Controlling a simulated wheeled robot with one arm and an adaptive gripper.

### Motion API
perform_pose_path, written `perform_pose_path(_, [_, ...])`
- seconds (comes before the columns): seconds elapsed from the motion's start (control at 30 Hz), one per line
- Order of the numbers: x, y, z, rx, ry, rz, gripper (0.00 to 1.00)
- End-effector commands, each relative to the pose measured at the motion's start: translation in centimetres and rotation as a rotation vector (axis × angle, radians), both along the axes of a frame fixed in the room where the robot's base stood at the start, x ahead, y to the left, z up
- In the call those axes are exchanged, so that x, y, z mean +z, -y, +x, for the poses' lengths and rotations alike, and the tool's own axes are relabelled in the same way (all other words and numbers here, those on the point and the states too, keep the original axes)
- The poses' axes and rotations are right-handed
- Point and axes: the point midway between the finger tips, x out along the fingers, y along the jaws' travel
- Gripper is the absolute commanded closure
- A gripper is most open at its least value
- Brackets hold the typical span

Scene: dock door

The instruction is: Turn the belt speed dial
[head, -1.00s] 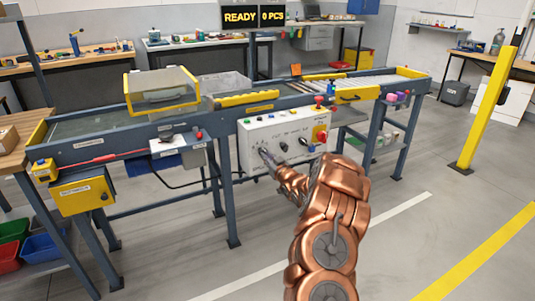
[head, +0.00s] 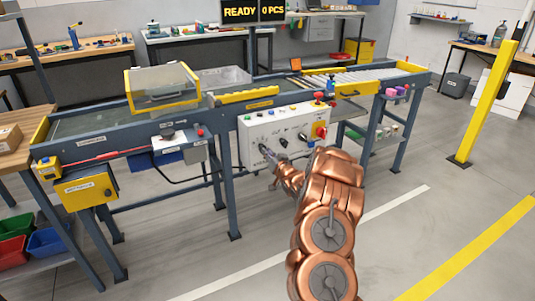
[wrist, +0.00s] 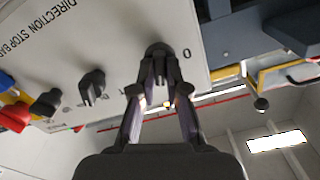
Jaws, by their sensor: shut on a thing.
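The white control panel (head: 256,134) is fixed to the front of the conveyor. The belt speed dial (wrist: 158,50) is a dark round knob at the panel's edge in the wrist view, with a "0" mark beside it. My gripper (wrist: 160,78) is shut on this dial, its two dark fingers on either side of it. In the head view my gripper (head: 265,151) reaches the panel's lower left part, and the dial is mostly hidden behind it. My copper-coloured arm comes in from the lower right.
Another black knob (wrist: 92,86) sits beside the dial on the panel, with a red switch handle (wrist: 14,117) farther along. In the head view, a red and yellow switch (head: 320,131) is at the panel's right. The floor in front of the conveyor is clear.

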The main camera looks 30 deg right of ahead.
Motion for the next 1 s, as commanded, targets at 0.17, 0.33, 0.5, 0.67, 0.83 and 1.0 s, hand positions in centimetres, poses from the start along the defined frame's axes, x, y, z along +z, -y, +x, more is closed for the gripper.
perform_pose_path(0.17, [0.0, -0.1, 0.0, 0.002, 0.000, -0.001, 1.00])
perform_pose_path(0.33, [0.0, -0.1, 0.0, 0.002, 0.000, -0.001, 0.71])
perform_pose_path(0.5, [0.0, -0.1, 0.0, 0.001, 0.000, -0.001, 0.61])
perform_pose_path(0.67, [0.0, 0.0, 0.0, 0.001, 0.000, -0.001, 0.61])
perform_pose_path(0.83, [0.0, 0.0, -0.4, -0.001, 0.000, 0.000, 0.61])
perform_pose_path(1.0, [0.0, 0.0, -2.0, -0.001, 0.001, 0.000, 0.61])
